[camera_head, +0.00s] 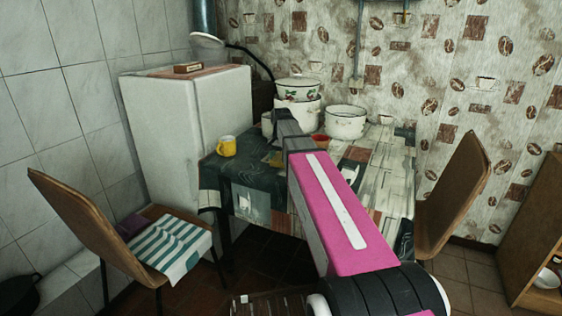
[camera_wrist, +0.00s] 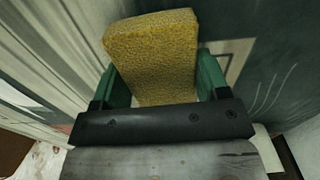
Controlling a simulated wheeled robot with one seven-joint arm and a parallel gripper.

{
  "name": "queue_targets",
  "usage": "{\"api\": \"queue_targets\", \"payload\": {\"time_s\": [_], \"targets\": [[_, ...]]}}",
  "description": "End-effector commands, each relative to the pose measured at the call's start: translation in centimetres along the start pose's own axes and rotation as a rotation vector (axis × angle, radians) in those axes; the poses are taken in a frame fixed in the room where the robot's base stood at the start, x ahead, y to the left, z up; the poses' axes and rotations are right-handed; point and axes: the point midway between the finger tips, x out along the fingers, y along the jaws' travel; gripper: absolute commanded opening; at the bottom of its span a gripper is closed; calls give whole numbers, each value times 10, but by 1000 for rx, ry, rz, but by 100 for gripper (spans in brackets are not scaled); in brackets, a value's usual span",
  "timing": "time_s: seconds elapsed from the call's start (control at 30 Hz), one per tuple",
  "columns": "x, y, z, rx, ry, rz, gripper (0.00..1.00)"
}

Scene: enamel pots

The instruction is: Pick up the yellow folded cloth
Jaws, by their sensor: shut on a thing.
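The yellow folded cloth (camera_wrist: 150,50) is a thick, rough-textured block that fills the space between the green fingers of my gripper (camera_wrist: 160,75) in the wrist view. My gripper is shut on it, with one finger against each side. In the head view my arm reaches over the table, and only a small yellowish part of the cloth (camera_head: 273,158) shows beside the arm's end. My arm hides most of the gripper there. I cannot tell whether the cloth touches the table or is held just above it.
The table (camera_head: 392,185) has a patchwork cover. A yellow mug (camera_head: 226,146) stands left of my gripper. White enamel pots (camera_head: 345,122) stand behind, some stacked (camera_head: 297,90). A white fridge (camera_head: 190,130) is at back left. Chairs flank the table on the left (camera_head: 85,220) and right (camera_head: 455,195).

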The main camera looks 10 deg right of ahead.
Motion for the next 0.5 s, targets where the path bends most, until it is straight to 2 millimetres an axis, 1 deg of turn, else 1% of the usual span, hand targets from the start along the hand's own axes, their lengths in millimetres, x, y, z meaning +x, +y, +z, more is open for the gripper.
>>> {"api": "queue_targets", "payload": {"time_s": [0.17,0.3,0.5], "targets": [[-28,0,-1,0,2,-1,46],[-45,11,33,-1,1,-1,46],[-70,24,72,-1,1,-1,46]]}}
